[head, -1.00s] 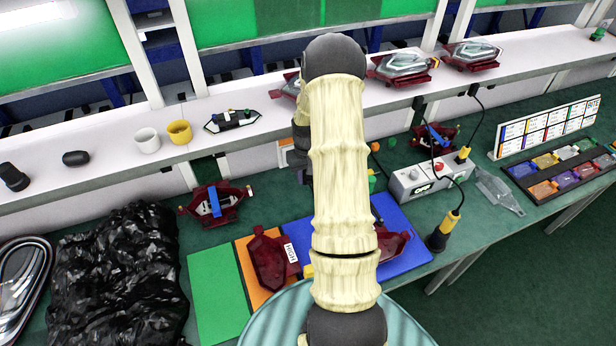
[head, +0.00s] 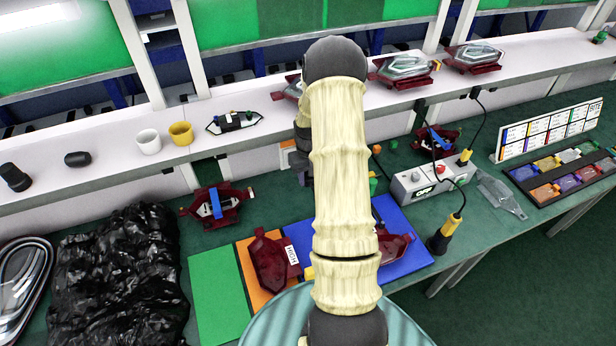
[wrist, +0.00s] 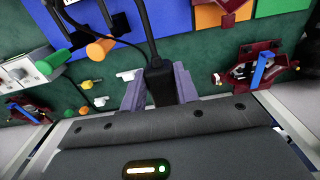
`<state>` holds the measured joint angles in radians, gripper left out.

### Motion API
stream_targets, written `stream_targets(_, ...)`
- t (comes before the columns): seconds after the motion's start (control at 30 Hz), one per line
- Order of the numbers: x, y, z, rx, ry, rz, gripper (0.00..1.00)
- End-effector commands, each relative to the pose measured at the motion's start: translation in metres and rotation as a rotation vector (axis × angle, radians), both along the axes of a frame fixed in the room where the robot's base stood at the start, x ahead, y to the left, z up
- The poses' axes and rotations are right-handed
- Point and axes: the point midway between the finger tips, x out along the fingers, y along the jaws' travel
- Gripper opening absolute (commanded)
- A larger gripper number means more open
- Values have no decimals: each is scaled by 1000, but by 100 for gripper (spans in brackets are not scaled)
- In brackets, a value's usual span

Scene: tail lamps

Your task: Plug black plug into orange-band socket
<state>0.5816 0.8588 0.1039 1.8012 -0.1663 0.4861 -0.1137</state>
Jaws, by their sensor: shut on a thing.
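My gripper (wrist: 159,90) is shut on a black plug (wrist: 158,78) in the wrist view. The plug sits between its two grey-purple fingers, and a black cable runs up from it. The plug's front end is hidden by the gripper body. In the head view my arm hides the gripper and the plug. An orange rounded piece (wrist: 100,48) lies left of the gripper in the wrist view and also shows right of my arm in the head view (head: 377,149). I cannot tell any orange-band socket for certain.
A grey tester box (head: 428,183) and a yellow-black connector (head: 444,234) stand right of my arm. Dark red lamp housings (head: 271,262) lie on the coloured mats. A black bag (head: 115,280) fills the left bench. The white shelf (head: 100,178) runs behind.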

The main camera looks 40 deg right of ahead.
Motion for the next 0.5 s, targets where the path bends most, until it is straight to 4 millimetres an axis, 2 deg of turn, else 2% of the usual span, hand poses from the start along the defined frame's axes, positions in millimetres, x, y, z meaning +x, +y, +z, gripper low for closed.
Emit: stream_targets(0.5,14,-3,0,0,0,1,3)
